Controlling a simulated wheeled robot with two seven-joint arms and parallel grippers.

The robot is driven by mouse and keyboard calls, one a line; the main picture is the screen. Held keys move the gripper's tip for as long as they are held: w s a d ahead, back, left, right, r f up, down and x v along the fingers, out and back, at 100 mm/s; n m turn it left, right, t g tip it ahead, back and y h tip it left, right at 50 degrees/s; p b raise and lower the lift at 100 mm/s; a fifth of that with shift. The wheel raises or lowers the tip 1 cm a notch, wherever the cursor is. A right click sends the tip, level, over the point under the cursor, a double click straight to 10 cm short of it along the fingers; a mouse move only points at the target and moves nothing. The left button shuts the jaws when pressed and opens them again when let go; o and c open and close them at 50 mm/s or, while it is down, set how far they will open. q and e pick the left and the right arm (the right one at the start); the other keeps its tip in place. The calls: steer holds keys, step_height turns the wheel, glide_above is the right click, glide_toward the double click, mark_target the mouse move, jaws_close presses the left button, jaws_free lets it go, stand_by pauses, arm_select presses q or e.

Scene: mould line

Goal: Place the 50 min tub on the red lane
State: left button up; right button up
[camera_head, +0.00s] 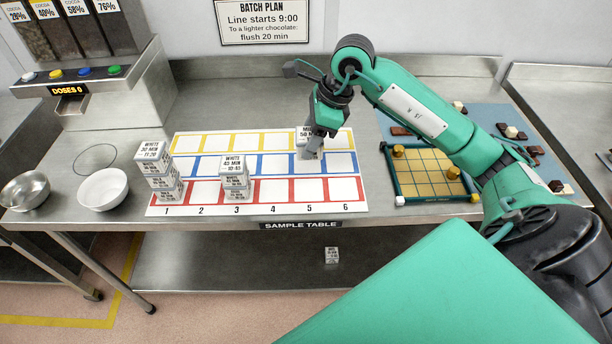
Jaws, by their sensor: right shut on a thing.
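My right gripper (312,152) is shut on a small white tub (303,134), over column 5 of the lane board, around its yellow and blue rows. The tub's label is partly hidden by the fingers; "50 M" seems to show. I cannot tell whether the tub touches the board. The red lane (274,190) is the front row, numbered 1 to 6. A stack of white tubs (151,152) stands at column 1, its top label reading about "WHITE 30 MIN". Another stack (233,166) at column 3 reads about "WHITE 45 MIN". Red squares 4 to 6 are bare. My left gripper is out of view.
A white bowl (103,190) and a steel bowl (25,190) stand at the left. A dispenser (118,90) is behind them. A yellow game board (428,172) and small pieces lie right. A small tub (331,255) sits on the lower shelf.

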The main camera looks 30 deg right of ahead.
step_height(320, 180, down, 9)
steer(key=shift+f+p, duration=0.15)
steer(key=shift+p, duration=0.65)
step_height(320, 180, down, 3)
steer(key=shift+a+r+p, duration=0.1)
steer(key=shift+p, duration=0.3)
steer(key=shift+f, duration=0.45)
steer(key=shift+f, duration=0.25)
steer(key=o, duration=1)
steer(key=shift+r, duration=0.1)
